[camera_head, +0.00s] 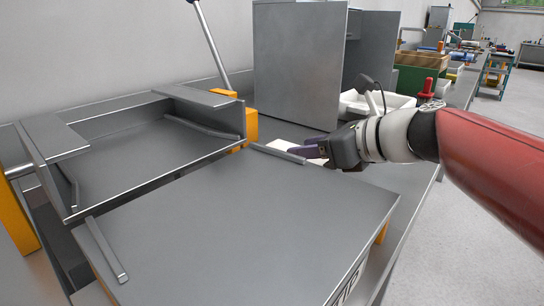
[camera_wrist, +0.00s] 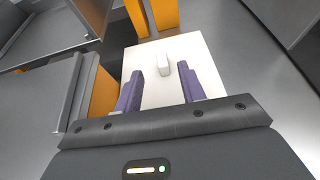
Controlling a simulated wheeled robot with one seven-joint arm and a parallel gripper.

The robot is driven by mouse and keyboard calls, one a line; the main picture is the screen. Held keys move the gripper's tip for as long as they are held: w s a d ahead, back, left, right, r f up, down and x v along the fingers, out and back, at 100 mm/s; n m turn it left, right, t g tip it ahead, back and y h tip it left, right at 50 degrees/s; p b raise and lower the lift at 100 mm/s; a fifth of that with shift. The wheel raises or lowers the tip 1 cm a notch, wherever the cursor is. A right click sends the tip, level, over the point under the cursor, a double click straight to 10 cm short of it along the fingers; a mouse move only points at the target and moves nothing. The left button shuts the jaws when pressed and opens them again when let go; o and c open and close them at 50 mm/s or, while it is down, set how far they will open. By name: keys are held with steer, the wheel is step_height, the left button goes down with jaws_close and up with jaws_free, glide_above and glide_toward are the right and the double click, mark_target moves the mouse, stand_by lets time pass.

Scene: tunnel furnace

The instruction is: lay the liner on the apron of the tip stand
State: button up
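A white flat square liner (camera_wrist: 200,60) with a small raised white block (camera_wrist: 159,68) lies beyond my gripper in the wrist view. In the head view, only part of the liner (camera_head: 312,149) shows behind my gripper. My gripper (camera_head: 303,152) has purple fingers, spread apart in the wrist view (camera_wrist: 161,74). The block appears in the gap between or just past the fingertips, and contact cannot be told. The apron (camera_head: 240,225) of the tip stand is a bare grey plate in the front, with low side rails and a partly visible label at its front edge.
A grey walled tray (camera_head: 140,150) adjoins the apron at the left, with orange supports (camera_head: 251,125) nearby. A tall grey panel (camera_head: 298,65) stands behind. A white bin (camera_head: 365,104) and a red-handled item (camera_head: 427,87) are at the back right.

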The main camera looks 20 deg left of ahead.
mark_target(285, 149)
steer(key=x, duration=0.6)
steer(key=shift+w+a+f, duration=0.1)
steer(key=shift+w+f, duration=0.1)
steer(key=shift+w, duration=0.05)
jaws_close()
